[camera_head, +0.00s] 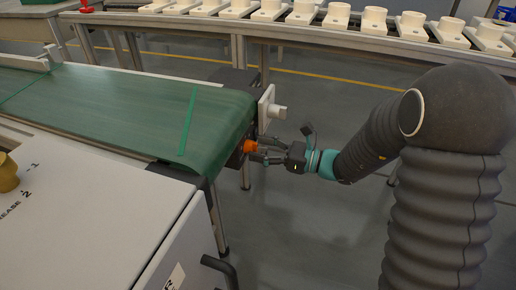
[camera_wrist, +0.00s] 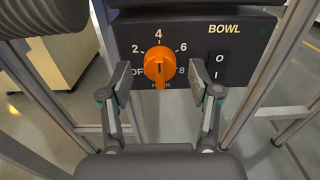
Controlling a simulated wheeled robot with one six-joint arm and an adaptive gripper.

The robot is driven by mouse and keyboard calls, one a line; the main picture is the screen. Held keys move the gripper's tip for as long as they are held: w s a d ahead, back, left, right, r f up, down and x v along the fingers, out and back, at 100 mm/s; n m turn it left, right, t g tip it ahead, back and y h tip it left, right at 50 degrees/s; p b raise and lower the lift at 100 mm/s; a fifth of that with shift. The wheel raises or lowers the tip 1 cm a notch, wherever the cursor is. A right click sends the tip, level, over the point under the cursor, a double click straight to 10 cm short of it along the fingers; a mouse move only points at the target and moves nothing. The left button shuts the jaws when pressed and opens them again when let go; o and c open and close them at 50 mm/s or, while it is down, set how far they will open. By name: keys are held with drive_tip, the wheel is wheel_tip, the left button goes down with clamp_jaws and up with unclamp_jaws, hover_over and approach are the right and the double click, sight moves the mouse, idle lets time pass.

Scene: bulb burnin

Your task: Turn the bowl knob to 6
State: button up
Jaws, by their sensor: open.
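The orange bowl knob (camera_wrist: 158,62) is on a dark panel (camera_wrist: 205,48) marked BOWL, with OFF, 2, 4, 6 and 8 around it. The 6 is at its upper right. Its grip ridge stands roughly upright, with a narrow end at the bottom; I cannot tell which end is the pointer. My gripper (camera_wrist: 159,78) is open, one finger left and one right of the knob, with gaps on both sides. In the head view, the knob (camera_head: 250,146) shows at the conveyor's end, in front of my gripper (camera_head: 265,152).
An O/I rocker switch (camera_wrist: 218,67) is just right of my right finger. Metal posts stand beside the panel. The green conveyor belt (camera_head: 110,105) and a white cabinet (camera_head: 90,215) are at the left. A rail with several cream fixtures runs along the back. Open floor lies below my arm.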

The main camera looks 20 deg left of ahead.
drive_tip(key=shift+a, duration=0.6)
drive_tip(key=c, duration=1.1)
drive_tip(key=shift+c, duration=0.2)
